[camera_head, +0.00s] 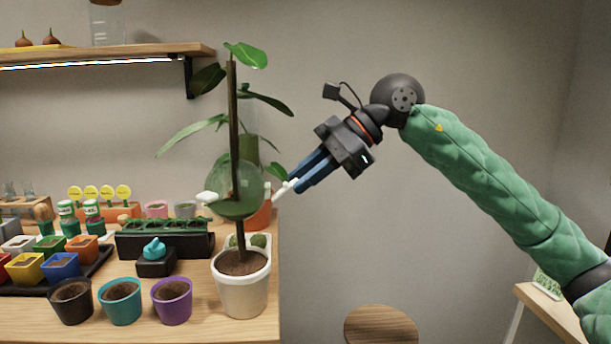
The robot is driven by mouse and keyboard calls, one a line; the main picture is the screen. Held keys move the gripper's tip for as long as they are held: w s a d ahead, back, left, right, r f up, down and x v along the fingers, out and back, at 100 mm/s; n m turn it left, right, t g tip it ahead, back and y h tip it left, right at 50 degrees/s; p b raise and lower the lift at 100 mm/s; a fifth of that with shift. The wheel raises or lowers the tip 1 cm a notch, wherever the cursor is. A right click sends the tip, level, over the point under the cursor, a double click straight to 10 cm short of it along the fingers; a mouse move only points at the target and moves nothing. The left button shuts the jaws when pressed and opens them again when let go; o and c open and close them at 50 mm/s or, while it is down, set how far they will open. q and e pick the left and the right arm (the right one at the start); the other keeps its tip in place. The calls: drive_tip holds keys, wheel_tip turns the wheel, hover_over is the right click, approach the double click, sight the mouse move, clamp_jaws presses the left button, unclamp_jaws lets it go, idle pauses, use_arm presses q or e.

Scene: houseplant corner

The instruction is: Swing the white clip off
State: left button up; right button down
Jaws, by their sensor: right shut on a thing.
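A tall plant with a brown stake or stem (233,105) stands in a white pot (241,285) at the table's right front. A clear green-tinted ball (236,190) sits around the stem above the pot. A white clip (282,188) sticks out on the right side of the ball. My right gripper (297,184) has blue fingers and reaches in from the right, shut on the outer end of this clip. Another white piece (207,198) shows on the ball's left side. Whether the two white pieces join behind the ball is hidden. My left gripper is out of view.
Black (71,301), teal (120,301) and purple (172,300) pots stand left of the white pot. A black planter tray (164,240) and an orange pot (258,215) are behind. A round wooden stool (381,325) stands to the right.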

drive_tip(key=shift+r, duration=0.1)
drive_tip(key=c, duration=1.4)
unclamp_jaws()
drive_tip(key=shift+o, duration=0.2)
